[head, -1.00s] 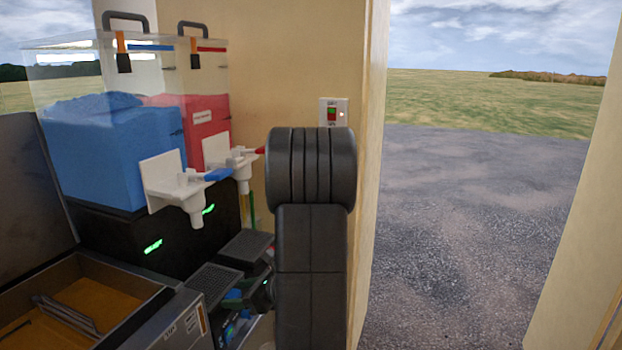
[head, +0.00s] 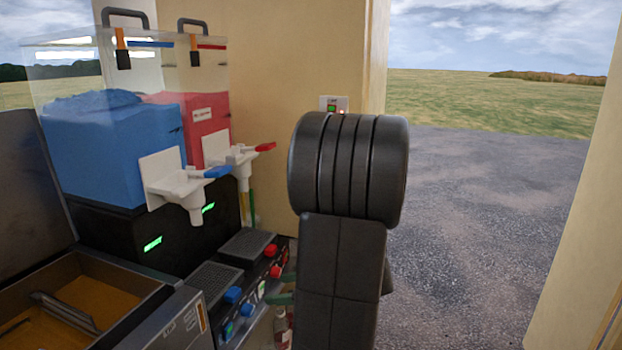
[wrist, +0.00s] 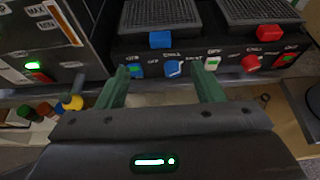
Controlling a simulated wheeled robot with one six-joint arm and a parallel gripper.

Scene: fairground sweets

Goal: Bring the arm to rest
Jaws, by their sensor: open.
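My gripper (wrist: 162,78) shows in the wrist view with its two green fingers spread apart and nothing between them. The fingers point at the front panel of the slush machine, which has blue, red and white knobs and switches. I cannot tell from this view whether the fingertips touch the panel. In the head view my black arm stands upright right of the machine and hides most of the gripper. A bit of green finger shows left of the arm.
The slush machine has a blue tank (head: 110,150) and a red tank (head: 200,128), with spouts in front. A dark fryer-like box (head: 150,318) stands at the lower left. A wall switch (head: 333,103) sits behind my arm. An open doorway onto gravel (head: 470,220) is at the right.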

